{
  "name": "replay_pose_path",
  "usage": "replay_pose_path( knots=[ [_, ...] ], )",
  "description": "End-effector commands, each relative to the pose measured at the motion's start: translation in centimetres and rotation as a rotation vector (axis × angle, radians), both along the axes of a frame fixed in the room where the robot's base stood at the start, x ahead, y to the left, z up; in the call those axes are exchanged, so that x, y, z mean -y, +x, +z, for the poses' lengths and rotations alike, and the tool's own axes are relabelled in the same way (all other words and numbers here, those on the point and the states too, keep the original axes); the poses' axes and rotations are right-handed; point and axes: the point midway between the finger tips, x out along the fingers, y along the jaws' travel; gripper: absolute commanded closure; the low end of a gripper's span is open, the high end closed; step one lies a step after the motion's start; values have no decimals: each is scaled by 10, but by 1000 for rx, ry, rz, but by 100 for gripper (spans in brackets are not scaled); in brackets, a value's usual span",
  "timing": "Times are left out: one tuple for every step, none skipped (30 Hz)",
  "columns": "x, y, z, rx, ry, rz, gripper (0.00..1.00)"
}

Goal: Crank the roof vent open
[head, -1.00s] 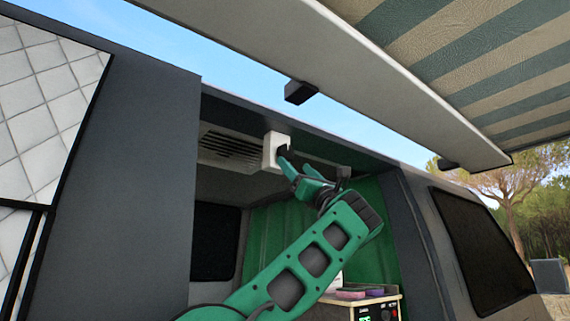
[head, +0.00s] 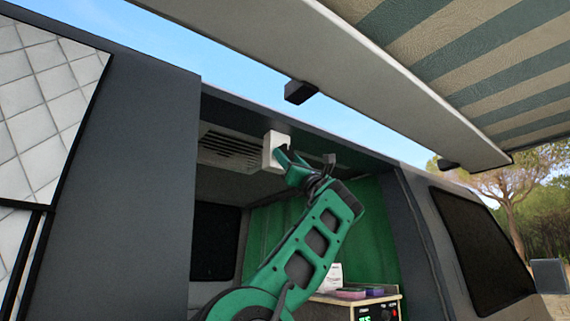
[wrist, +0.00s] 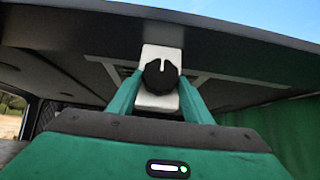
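The black crank knob (wrist: 160,74) sits on a white box (wrist: 158,102) under the roof edge. A pale mark on the knob points up in the wrist view. The white box also shows in the head view (head: 270,152), with the knob mostly behind my fingers. My gripper (wrist: 161,82) has one green finger on each side of the knob, tips close against its sides. It appears shut on the knob, though the contact itself is hard to see. The slatted vent (head: 232,146) is on the ceiling left of the box.
The dark roof edge (head: 330,144) runs just above my gripper. An awning (head: 480,60) with a dark bracket (head: 299,92) overhangs the opening. A cabinet (head: 355,302) with small items stands lower right, before a green curtain (head: 368,225).

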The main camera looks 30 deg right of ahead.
Motion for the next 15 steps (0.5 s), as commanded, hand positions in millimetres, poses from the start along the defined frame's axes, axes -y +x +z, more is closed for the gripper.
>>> replay_pose_path(
  knots=[
    [-2,1,0,0,-3,3,77],
    [19,-2,1,2,-1,-3,77],
    [12,-1,0,1,-1,-1,77],
    [9,0,0,0,1,-1,77],
    [7,0,-1,0,4,-2,77],
    [5,0,-1,0,8,-2,77],
    [4,0,-1,0,12,-2,77],
    [3,0,-1,-1,17,-1,77],
    [2,-1,-1,-1,26,-1,77],
    [1,0,-1,-1,34,-1,77],
    [1,0,-1,-2,44,0,77],
    [-1,0,-1,-2,59,2,77],
    [-1,0,-1,-2,72,1,77],
    [-2,0,-1,-3,86,3,77],
    [-3,0,-1,-5,107,2,77]
  ],
)
